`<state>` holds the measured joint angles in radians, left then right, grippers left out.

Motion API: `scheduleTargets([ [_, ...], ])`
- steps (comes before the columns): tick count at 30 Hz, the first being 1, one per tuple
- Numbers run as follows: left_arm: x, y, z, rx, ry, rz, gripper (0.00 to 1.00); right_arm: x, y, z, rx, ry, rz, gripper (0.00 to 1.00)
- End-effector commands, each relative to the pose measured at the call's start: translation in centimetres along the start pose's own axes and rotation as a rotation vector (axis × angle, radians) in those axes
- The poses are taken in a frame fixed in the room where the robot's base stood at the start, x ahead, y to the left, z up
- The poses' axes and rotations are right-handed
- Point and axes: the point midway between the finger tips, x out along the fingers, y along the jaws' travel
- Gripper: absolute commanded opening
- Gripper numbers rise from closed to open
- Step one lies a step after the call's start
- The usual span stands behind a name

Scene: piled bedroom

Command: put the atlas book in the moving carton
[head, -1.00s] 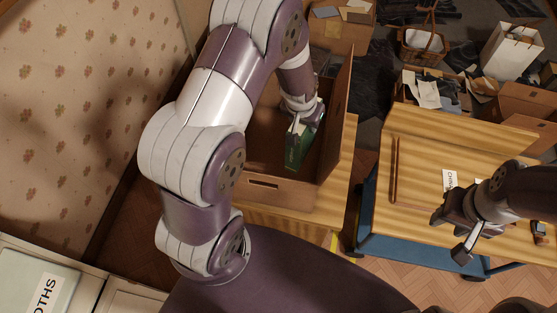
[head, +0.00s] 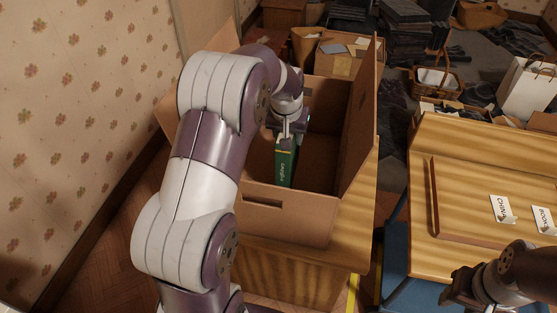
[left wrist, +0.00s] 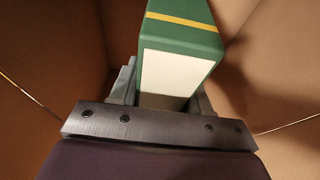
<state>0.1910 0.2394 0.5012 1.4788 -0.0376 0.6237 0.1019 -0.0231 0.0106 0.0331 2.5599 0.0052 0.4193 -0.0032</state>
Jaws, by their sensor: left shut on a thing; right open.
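The atlas book (head: 286,164) is green with a yellow band, and its spine shows in the head view. My left gripper (head: 290,138) is shut on it and holds it upright inside the open moving carton (head: 290,213). In the left wrist view the book (left wrist: 180,45) sits between the fingers of the left gripper (left wrist: 165,100), with brown carton walls around it. I cannot tell whether the book touches the carton floor. My right gripper (head: 462,295) is open and empty at the lower right, beside the wooden table; its fingertips are partly cut off.
The carton stands on a wooden surface (head: 352,220) with its flaps up. To the right is a table with a tray (head: 470,235) and labels, one reading CHINA (head: 501,209). A wicker basket (head: 437,82) and other boxes stand behind.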

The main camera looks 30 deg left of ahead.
Motion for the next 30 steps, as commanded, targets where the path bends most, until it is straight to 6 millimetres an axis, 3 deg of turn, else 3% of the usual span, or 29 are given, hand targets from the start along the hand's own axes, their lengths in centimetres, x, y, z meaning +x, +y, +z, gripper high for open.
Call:
scheduleTargets([
  [4,1.0,-2.1,1.3,-0.002,0.004,0.0,0.0,0.7,0.0,0.1,0.0,0.0,0.0,0.43],
  [8,1.7,-2.6,1.8,0.001,0.004,0.0,0.0,0.9,0.0,0.1,0.0,0.0,0.0,0.43],
  [14,4.9,-2.5,2.8,0.002,0.003,0.0,0.0,2.0,0.0,0.2,0.0,-0.001,0.0,0.43],
  [24,5.2,-2.5,2.9,0.002,0.004,0.0,0.0,1.9,0.0,0.2,0.0,-0.001,0.0,0.43],
  [25,5.4,-2.5,3.0,0.002,0.0,0.0,0.5,1.9,0.0,0.2,0.0,-0.001,0.0,0.43],
  [27,5.3,-2.5,3.0,0.002,0.0,0.0,0.72,1.9,0.0,0.2,0.0,-0.001,0.0,0.43],
  [30,5.3,-2.5,3.0,0.002,0.001,0.0,0.72,1.9,0.0,0.2,0.0,-0.001,0.0,0.43],
])
